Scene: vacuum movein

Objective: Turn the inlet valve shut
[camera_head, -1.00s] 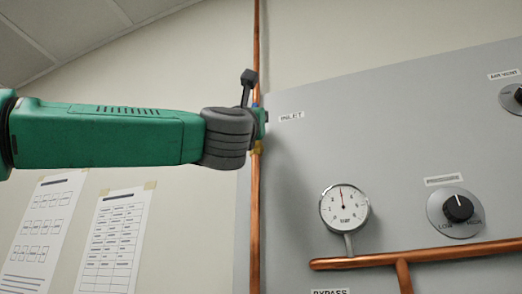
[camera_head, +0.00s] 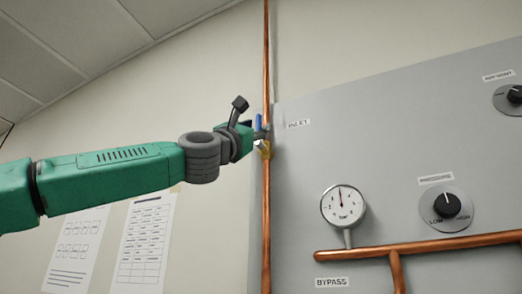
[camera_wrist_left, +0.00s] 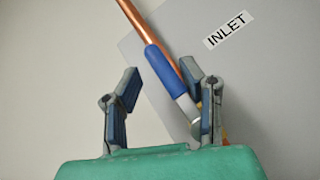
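The inlet valve has a blue lever handle (camera_head: 258,122) and a brass body (camera_head: 265,150) on the vertical copper pipe, beside the INLET label. In the left wrist view the handle (camera_wrist_left: 166,72) lies roughly along the pipe, with its bare metal part running down to the right. My left gripper (camera_head: 256,136) is at the valve from the left. In the left wrist view its fingers (camera_wrist_left: 160,76) are spread on either side of the handle; the right finger looks close to it, but I cannot tell if it touches. The gripper hides part of the valve. My right gripper is not in view.
The grey panel (camera_head: 400,130) carries a pressure gauge (camera_head: 343,205), a pressure knob (camera_head: 446,206) and another knob (camera_head: 514,95) at the upper right. A horizontal copper pipe (camera_head: 430,246) runs below. Paper sheets (camera_head: 145,240) hang on the wall, left of the copper pipe (camera_head: 266,220).

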